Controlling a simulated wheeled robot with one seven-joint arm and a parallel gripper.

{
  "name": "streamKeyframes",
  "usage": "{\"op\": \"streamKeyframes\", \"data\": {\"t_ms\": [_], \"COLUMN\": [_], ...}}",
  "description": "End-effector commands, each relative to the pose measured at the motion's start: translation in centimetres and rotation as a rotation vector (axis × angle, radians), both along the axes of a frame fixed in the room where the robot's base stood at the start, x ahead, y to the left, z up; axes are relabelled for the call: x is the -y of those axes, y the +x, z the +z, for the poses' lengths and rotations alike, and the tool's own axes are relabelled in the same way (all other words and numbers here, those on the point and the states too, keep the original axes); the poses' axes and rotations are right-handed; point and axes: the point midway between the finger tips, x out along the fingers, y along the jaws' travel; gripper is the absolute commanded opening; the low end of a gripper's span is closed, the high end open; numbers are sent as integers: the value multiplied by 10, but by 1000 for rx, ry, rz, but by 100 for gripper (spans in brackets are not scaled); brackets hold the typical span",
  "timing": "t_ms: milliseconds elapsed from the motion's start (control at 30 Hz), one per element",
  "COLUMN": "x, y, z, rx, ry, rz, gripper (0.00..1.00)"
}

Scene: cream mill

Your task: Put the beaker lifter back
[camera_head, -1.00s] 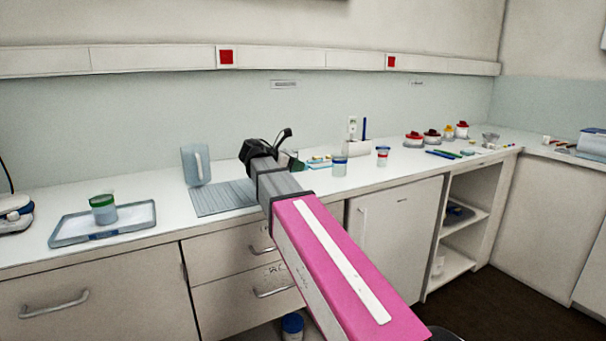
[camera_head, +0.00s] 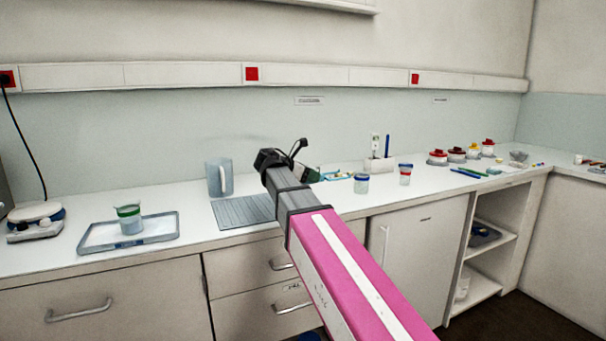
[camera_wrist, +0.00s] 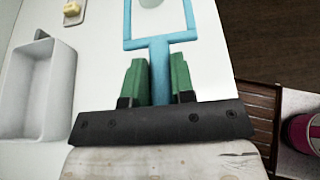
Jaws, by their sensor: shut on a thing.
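The beaker lifter (camera_wrist: 158,52) is a light-blue rectangular frame with a crossbar and a short stem in the wrist view. My gripper (camera_wrist: 159,82) has its green fingers shut on the stem, with the frame pointing away from me. The frame lies over the white worktop; I cannot tell whether it touches it. A pale round shape shows inside the frame at the top edge. In the head view my gripper (camera_head: 312,173) is small and mostly hidden behind my wrist, over the counter's middle.
A grey-blue jug (camera_head: 217,179) and ribbed mat (camera_head: 240,211) are left of my arm. A tray (camera_head: 95,237) holds a green-banded beaker (camera_head: 130,219). Cups (camera_head: 361,184) (camera_head: 405,175) stand to the right. A white bin (camera_wrist: 25,100) is left in the wrist view.

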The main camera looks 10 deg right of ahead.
Motion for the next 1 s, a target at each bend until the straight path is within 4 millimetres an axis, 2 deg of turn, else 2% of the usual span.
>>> {"op": "streamKeyframes", "data": {"t_ms": [267, 800, 1000], "x": [3, 3, 3], "y": [1, 1, 2], "z": [-14, -63, -69], "rx": [-1, 0, 2], "ry": [0, -1, -1], "rz": [0, 1, 1], "gripper": [0, 0, 0]}}
